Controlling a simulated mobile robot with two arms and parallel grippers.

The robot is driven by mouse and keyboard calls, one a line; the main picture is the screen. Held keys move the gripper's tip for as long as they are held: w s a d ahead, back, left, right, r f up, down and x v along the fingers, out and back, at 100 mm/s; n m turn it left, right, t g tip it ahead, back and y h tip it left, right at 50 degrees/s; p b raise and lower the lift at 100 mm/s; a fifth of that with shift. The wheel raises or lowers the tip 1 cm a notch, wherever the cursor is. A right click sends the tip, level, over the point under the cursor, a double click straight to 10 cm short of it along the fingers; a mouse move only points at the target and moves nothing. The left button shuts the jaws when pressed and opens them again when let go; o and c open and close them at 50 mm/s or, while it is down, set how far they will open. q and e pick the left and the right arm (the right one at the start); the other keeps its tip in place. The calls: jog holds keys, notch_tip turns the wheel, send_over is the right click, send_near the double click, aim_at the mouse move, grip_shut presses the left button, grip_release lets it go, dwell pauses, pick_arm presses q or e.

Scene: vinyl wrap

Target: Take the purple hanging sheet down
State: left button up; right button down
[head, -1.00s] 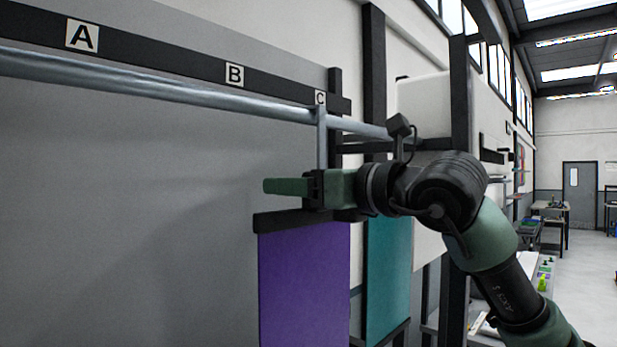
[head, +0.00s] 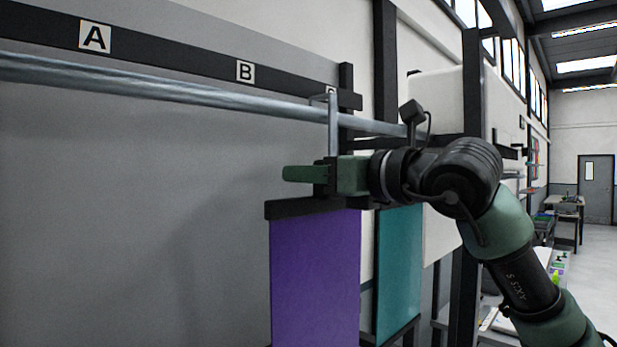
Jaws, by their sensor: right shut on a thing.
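The purple sheet (head: 315,275) hangs upright from a black bar (head: 308,207) along its top edge. A grey metal hook (head: 333,125) rises from the bar to the rail (head: 200,94); its bent top shows slightly above the rail, in front of label C. I cannot tell whether the hook touches the rail. My right gripper (head: 318,176) comes in from the right and is shut on the sheet's hanger, just above the black bar. The fingers hide the lower part of the hook. My left gripper is not in view.
A teal sheet (head: 399,265) hangs just right of and behind the purple one. Labels A (head: 95,38) and B (head: 245,72) mark the dark strip above the rail. The rail left of the hook is empty. Workbenches (head: 567,215) stand far right.

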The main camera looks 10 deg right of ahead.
jog(key=shift+r, duration=0.4)
jog(key=shift+s+d, duration=0.1)
jog(key=b+v, duration=0.4)
jog(key=v, duration=0.8)
jog(key=shift+s+d+b, duration=0.2)
jog(key=shift+s+b, duration=0.1)
jog(key=shift+s, duration=0.05)
dwell(0.7)
